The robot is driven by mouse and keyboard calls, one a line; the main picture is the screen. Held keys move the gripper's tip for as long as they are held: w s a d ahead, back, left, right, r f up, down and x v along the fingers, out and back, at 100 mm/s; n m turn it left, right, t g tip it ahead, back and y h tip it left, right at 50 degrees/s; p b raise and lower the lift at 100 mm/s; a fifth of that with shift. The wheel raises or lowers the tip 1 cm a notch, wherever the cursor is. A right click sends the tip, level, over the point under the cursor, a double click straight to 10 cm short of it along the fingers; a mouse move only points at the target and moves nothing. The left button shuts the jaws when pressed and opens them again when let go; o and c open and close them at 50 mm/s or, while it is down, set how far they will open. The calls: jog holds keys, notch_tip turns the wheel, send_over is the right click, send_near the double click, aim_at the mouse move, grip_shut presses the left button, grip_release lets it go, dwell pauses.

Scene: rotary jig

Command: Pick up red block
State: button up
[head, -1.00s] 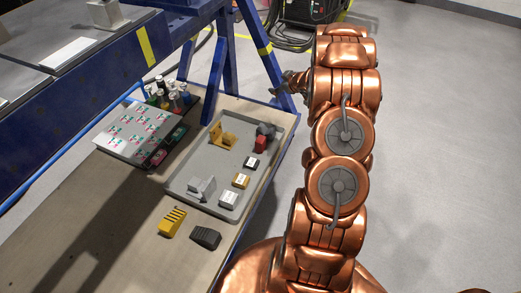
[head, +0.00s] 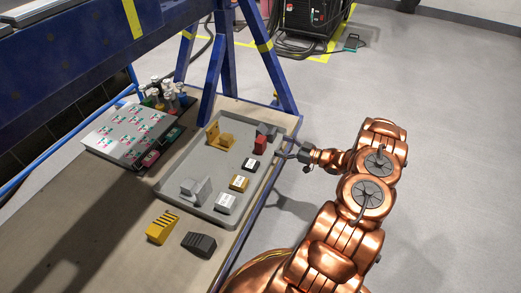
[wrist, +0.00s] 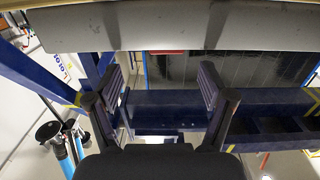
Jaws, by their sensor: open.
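The red block (head: 261,144) stands near the right edge of the grey tray (head: 216,214), towards its far end, beside a dark grey part (head: 268,131). My gripper (head: 286,153) is just right of the tray edge, pointing left towards the block, apart from it in the picture. In the wrist view my gripper (wrist: 162,88) has its two dark fingers spread wide with nothing between them. A thin red sliver (wrist: 167,52) shows there under a grey slab; I cannot tell if it is the block.
The tray also holds a yellow bracket (head: 222,138), a grey bracket (head: 197,190) and small labelled blocks. A yellow block (head: 162,228) and a dark block (head: 199,244) lie on the wooden table (head: 120,235). A blue frame leg (head: 284,75) rises behind the tray. Open floor lies right.

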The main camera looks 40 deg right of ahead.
aim_at(265, 143)
jog(key=shift+s+a+f+b+x, duration=0.1)
jog(key=shift+b+x, duration=0.35)
jog(key=shift+x, duration=0.75)
jog(key=shift+s+a+f+b+x, duration=0.1)
jog(key=shift+b+x, duration=0.4)
jog(key=shift+x, duration=0.75)
jog(key=shift+a+f+b+x, duration=0.15)
jog(key=shift+b+x, duration=0.3)
jog(key=shift+x, duration=0.75)
jog(key=shift+r, duration=0.1)
jog(key=c, duration=1.5)
jog(key=shift+c, duration=0.2)
